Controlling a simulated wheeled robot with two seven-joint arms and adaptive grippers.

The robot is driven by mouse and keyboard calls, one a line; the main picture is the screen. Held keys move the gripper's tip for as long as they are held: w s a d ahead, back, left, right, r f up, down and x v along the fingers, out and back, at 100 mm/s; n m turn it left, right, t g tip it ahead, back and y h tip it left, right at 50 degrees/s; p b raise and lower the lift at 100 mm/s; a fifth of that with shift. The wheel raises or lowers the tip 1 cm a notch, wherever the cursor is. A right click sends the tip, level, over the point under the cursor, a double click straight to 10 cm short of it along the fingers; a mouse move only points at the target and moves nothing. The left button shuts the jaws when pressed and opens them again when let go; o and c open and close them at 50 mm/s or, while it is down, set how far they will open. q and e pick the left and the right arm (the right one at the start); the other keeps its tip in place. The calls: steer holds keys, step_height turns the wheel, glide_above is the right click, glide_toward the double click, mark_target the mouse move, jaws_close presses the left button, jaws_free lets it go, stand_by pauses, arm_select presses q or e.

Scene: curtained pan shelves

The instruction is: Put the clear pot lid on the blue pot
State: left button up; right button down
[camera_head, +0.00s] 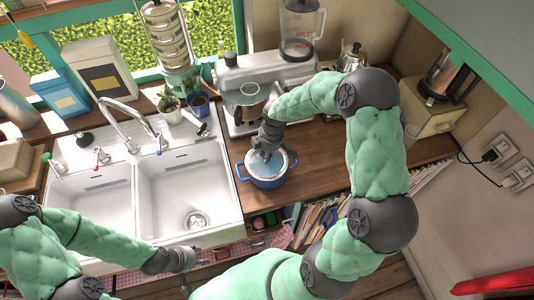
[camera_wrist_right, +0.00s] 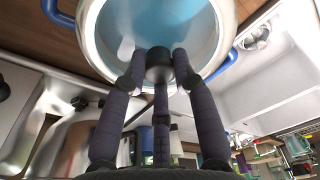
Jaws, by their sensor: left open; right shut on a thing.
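The blue pot (camera_head: 266,183) stands on the wooden counter right of the sink, with its blue side handles showing in the right wrist view (camera_wrist_right: 224,67). The clear pot lid (camera_head: 283,161) is over the pot's mouth, roughly level and centred; its glass fills the top of the right wrist view (camera_wrist_right: 190,28). I cannot tell whether its rim touches the pot all round. My right gripper (camera_head: 264,152) is shut on the lid's dark knob from above; its fingers also show in the right wrist view (camera_wrist_right: 160,72). My left gripper (camera_head: 192,260) is open and empty by the sink's front edge.
A double white sink (camera_head: 180,190) with a faucet (camera_head: 125,125) lies to the left. The counter right of the pot (camera_head: 320,160) is clear. Books (camera_head: 315,222) fill a shelf below.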

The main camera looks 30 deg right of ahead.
steer(key=shift+f, duration=0.2)
steer(key=c, duration=0.9)
jaws_free()
step_height(320, 180, up, 12)
steer(key=d, duration=0.1)
steer(key=shift+s, duration=0.4)
steer(key=shift+f, duration=0.1)
